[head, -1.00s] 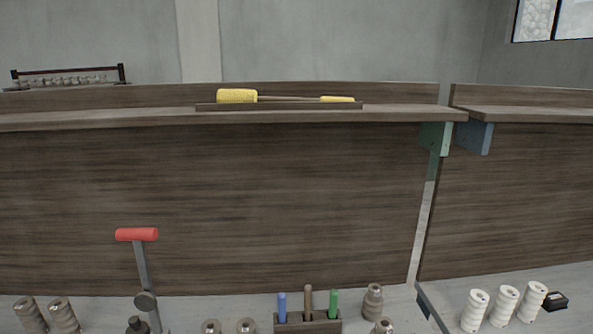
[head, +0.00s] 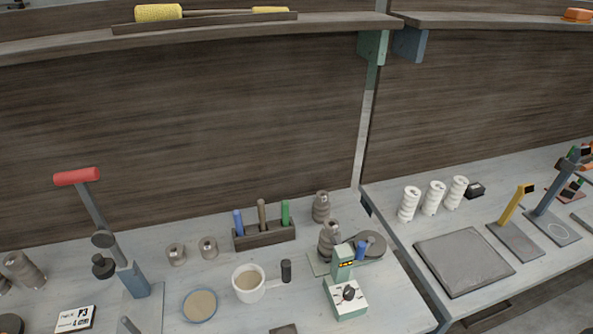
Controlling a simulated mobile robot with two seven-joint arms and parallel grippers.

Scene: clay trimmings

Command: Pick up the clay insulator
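Several grey-brown ribbed pieces look like clay insulators. One ribbed insulator (head: 329,241) stands at a small green-and-white machine (head: 346,292) with a round grey disc beside it. Another ribbed insulator (head: 321,207) stands just behind it, near the back panel. A tilted-looking ribbed insulator (head: 24,270) is at the far left. Two shorter grey-brown pieces (head: 176,254) (head: 208,247) stand left of the tool block. I cannot tell which one the task means. Neither gripper is in view.
A lever press with a red handle (head: 77,176), a tool block (head: 264,235), a mug (head: 249,283) and a shallow dish (head: 200,305) crowd the left bench. The right bench holds white insulators (head: 433,198) and a dark slab (head: 464,262). A shelf (head: 220,32) runs above.

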